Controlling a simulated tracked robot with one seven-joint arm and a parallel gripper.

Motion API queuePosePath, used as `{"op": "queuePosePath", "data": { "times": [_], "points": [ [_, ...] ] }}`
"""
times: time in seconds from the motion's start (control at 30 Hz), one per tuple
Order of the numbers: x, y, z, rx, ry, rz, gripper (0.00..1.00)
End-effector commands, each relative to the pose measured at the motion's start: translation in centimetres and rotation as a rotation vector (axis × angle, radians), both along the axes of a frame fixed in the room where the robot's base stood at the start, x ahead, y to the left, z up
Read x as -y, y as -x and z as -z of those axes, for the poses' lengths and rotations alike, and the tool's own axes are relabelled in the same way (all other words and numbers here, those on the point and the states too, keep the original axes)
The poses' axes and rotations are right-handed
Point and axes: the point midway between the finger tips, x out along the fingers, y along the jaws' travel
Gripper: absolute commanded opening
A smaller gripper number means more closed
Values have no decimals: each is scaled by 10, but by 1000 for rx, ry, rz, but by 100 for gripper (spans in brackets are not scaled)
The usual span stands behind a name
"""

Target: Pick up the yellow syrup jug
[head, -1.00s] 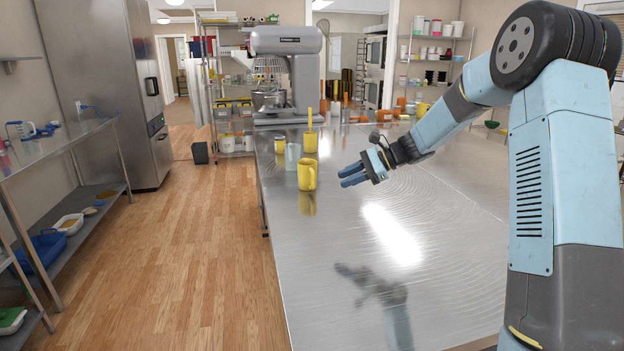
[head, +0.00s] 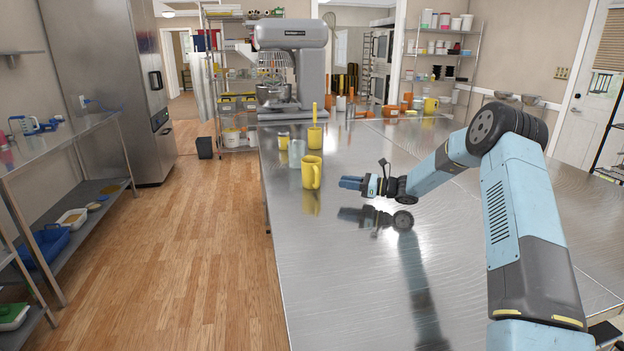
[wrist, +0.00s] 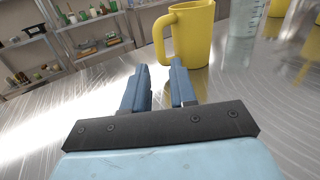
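The yellow syrup jug (head: 311,173) stands upright on the steel table, near its left edge, in the head view. Its handle is on the right side there. In the wrist view the jug (wrist: 192,36) is just beyond the fingertips, with its handle at the left. My gripper (head: 341,183) is low over the table, to the right of the jug and pointing at it. In the wrist view my gripper (wrist: 160,72) has its two blue fingers apart with nothing between them. A gap appears to remain between fingers and jug.
A clear measuring cup (head: 296,152) stands behind the jug. A yellow container with a tall handle (head: 315,133) and a small yellow jar (head: 283,142) stand further back. A large mixer (head: 290,75) stands at the table's far end. The table's front is bare.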

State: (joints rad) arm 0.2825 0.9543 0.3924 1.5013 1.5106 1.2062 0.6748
Motion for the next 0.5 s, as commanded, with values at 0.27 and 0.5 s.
{"op": "queuePosePath", "data": {
  "times": [0.27,0.5],
  "points": [
    [-45,-11,1,0,1,0,26],
    [-60,-16,1,1,2,2,26]
  ]
}}
